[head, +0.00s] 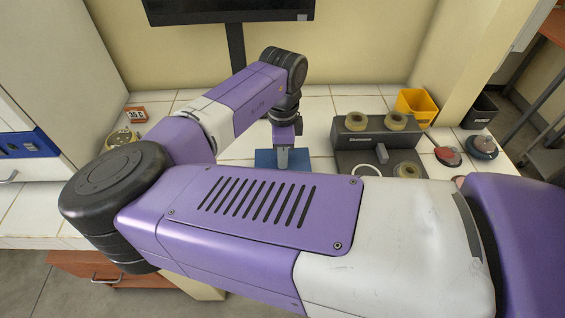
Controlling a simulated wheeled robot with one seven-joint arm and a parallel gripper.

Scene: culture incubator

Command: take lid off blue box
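The blue box (263,159) sits on the white tiled counter near the middle of the head view. Its near part is hidden behind my own arm, and I cannot make out where its lid ends and its body begins. My gripper (283,155) points down over the top of the blue box. A small grey part shows at its tip, at the box's top. I cannot tell whether this is a finger or a lid knob, or whether the gripper touches the box.
A dark grey device (348,141) with several beige rings stands right of the blue box. A yellow bin (416,106), a black bin (479,112) and round red and dark items (447,156) lie farther right. A blue binder (28,143) is left.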

